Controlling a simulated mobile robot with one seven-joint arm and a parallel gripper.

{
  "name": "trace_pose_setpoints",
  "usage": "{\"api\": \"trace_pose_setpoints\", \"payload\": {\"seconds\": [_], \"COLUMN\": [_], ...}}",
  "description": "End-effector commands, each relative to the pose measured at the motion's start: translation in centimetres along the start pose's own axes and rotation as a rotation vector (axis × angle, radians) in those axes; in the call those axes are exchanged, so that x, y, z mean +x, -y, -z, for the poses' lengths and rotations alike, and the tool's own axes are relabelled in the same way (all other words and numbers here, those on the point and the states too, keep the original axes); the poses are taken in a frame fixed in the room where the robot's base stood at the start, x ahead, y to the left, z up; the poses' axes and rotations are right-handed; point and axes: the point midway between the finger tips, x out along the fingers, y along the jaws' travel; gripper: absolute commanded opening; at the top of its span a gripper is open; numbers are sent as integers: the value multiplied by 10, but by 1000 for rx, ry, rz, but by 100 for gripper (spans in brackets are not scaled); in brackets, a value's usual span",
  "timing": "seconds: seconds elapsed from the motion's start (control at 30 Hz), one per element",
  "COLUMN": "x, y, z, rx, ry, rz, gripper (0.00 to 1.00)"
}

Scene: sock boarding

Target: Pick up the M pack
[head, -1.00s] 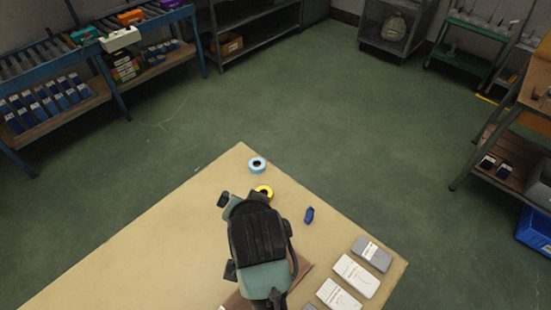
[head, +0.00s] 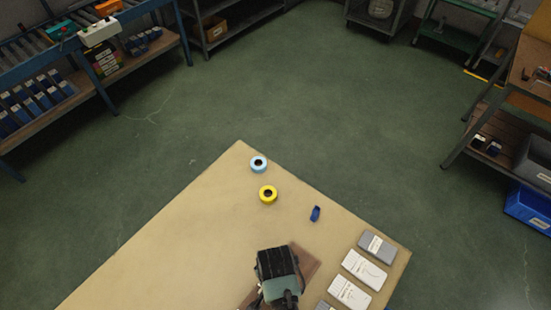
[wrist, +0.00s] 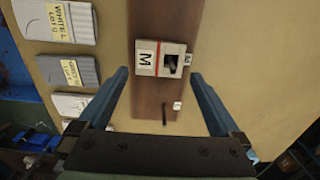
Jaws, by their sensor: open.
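The M pack (wrist: 147,58) is a light grey pack with a red band, a dark opening and a white label reading M. In the wrist view it lies on a brown board (wrist: 186,20). My gripper (wrist: 158,76) is open and empty, its two fingers spread. The pack shows ahead of and between the fingertips, and I see no contact. In the head view my gripper (head: 278,264) is over the brown board (head: 311,262); its fingertips and the M pack are hidden beneath the arm.
A grey pack (head: 377,246) and white packs (head: 363,270) line the table's right edge. A yellow tape roll (head: 268,195), a light blue roll (head: 258,164) and a small blue object (head: 315,214) lie farther back. The table's left part (head: 190,235) is clear.

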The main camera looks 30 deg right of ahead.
Motion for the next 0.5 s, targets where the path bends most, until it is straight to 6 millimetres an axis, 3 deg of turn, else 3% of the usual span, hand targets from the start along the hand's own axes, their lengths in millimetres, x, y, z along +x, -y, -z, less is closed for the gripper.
{"api": "trace_pose_setpoints", "payload": {"seconds": [0.3, 0.5], "x": [38, 49], "y": [-1, -1], "z": [-6, -5], "rx": [-1, -1], "ry": [1, -1], "rz": [-1, 1], "gripper": [100, 100]}}
